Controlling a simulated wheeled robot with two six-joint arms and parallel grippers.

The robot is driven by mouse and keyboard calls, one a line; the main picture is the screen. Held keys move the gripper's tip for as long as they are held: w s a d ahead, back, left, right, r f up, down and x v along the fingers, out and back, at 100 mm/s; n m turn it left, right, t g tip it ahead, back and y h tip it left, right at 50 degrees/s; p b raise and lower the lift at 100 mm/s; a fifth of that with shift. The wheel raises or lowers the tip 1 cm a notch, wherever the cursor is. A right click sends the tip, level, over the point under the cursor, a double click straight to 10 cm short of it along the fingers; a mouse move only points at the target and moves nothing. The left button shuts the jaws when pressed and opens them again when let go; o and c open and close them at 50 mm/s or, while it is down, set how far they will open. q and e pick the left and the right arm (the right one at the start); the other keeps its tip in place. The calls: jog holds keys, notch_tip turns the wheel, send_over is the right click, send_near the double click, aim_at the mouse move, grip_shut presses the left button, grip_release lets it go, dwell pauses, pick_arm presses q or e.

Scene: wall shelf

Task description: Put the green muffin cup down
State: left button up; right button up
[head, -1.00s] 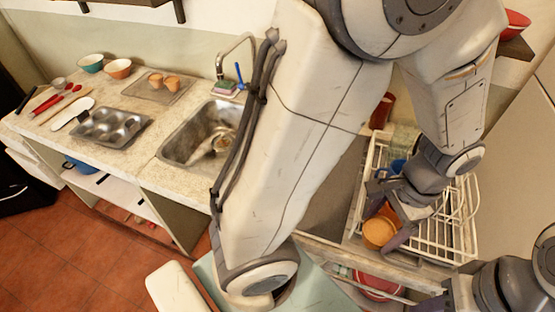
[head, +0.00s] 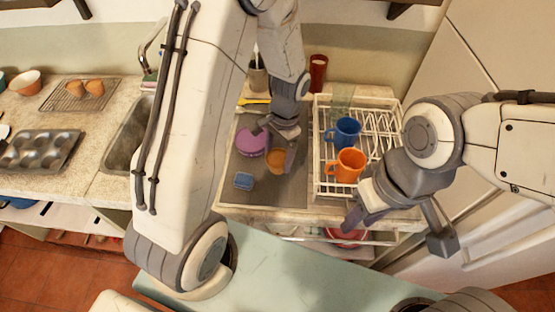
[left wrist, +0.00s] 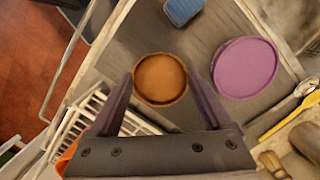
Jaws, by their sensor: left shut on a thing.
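I see no green muffin cup; the cup in hand looks orange-brown. My left gripper (head: 275,146) is shut on this round orange-brown cup (head: 277,161), over the grey draining surface (head: 262,191). In the left wrist view the cup (left wrist: 160,79) sits upright between the two fingers, its open top facing the camera. I cannot tell whether its base touches the surface. A purple round dish (head: 251,141) is close beside it and a blue sponge (head: 244,181) lies nearer the front edge. My right gripper (head: 400,225) is open and empty in front of the dish rack.
A white dish rack (head: 321,160) with a blue mug (head: 344,132) and an orange mug (head: 348,166) stands to the right. A dark red cup (head: 318,72) stands behind. A yellow utensil (head: 255,101) lies at the back. The front of the grey surface is mostly free.

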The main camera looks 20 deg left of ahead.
aim_at(277, 164)
pick_arm(q)
jog(key=shift+w+a+f, duration=0.15)
jog(key=shift+a+f, duration=0.1)
jog(key=shift+f, duration=0.3)
jog(key=shift+f+p, duration=0.45)
jog(key=shift+f, duration=1.2)
jog(key=shift+f, duration=0.1)
jog(key=shift+f, duration=0.15)
jog(key=o, duration=1.1)
